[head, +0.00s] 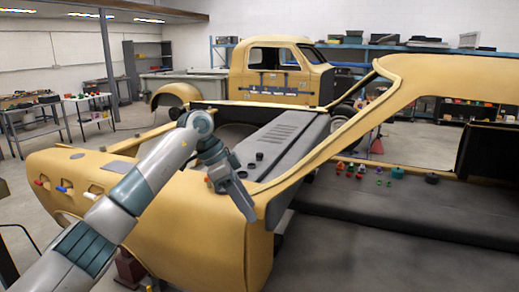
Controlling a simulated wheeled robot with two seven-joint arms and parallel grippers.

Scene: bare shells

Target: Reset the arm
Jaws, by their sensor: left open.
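My left arm (122,203) comes in from the lower left and bends at an elbow above the yellow car body shell (205,215). My left gripper (245,205) hangs downward over the edge of the shell, beside the grey panel. It is open, and nothing shows between its fingers. My right arm and right gripper are out of view.
A grey panel (285,140) carries a few small dark round parts. Several small coloured parts (360,170) lie on the dark ledge at right. A yellow pillar (350,128) slants up nearby. A yellow truck (270,72) and workbenches (85,108) stand behind.

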